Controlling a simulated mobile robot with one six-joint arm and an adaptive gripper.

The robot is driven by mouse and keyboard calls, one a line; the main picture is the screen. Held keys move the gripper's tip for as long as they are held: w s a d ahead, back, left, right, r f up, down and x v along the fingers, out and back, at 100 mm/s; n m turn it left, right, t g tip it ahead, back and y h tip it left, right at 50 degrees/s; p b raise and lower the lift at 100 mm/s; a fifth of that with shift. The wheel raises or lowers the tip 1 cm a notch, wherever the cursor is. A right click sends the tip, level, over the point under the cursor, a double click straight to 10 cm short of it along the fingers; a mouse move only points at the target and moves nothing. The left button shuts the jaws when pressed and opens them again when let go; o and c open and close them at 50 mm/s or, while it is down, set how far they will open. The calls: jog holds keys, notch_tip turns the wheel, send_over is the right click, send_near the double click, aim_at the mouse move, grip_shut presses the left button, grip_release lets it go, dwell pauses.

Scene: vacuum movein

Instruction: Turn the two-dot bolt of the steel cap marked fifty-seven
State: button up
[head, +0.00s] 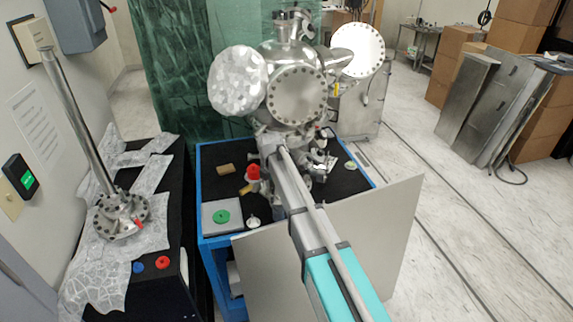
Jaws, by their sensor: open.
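No marking of fifty-seven and no two-dot mark is readable at this size, so I cannot tell which cap is the task's one. A round steel cap (298,95) with a ring of bolts faces forward on the steel vacuum chamber (285,55). A foil-covered round cap (238,80) is to its left. A bright round cap (357,50) with bolts round its rim is to its right. My gripper is not in view.
A blue-framed table (214,265) carries the chamber, with a green ring (221,217) and a red knob (253,172) on it. A long grey and teal beam (318,240) runs from the chamber toward the front. A pale panel (375,235) stands there. Open floor (470,240) is at right.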

jog(key=shift+r+p, duration=4.2)
jog(key=shift+r, duration=0.25)
jog(key=shift+w+d+f+m+y+b, duration=0.15)
jog(key=shift+d+m+y+b, duration=0.25)
jog(key=shift+d+m+y, duration=0.8)
jog(key=shift+s+d+f+m+y+b, duration=0.1)
jog(key=shift+d+f+m+y+b, duration=0.3)
jog(key=shift+m, duration=1.55)
jog(key=shift+w+d+r+m+y+b, duration=0.1)
jog(key=shift+d+m+y+b, duration=0.4)
jog(key=shift+d+m, duration=0.8)
jog(key=shift+a+m, duration=0.25)
jog(key=shift+m, duration=0.1)
jog(key=s+d+f+m+h+b, duration=0.1)
jog(key=s+d+m+h, duration=0.1)
jog(key=s+d+m, duration=0.7)
jog(key=s+d+f+m+h+b, duration=0.1)
jog(key=s+d+f+m+h, duration=0.1)
jog(key=s+d+m, duration=0.7)
jog(key=shift+s+d+f, duration=0.25)
jog(key=shift+s+d, duration=0.3)
jog(key=shift+s, duration=3.55)
jog(key=shift+s, duration=0.1)
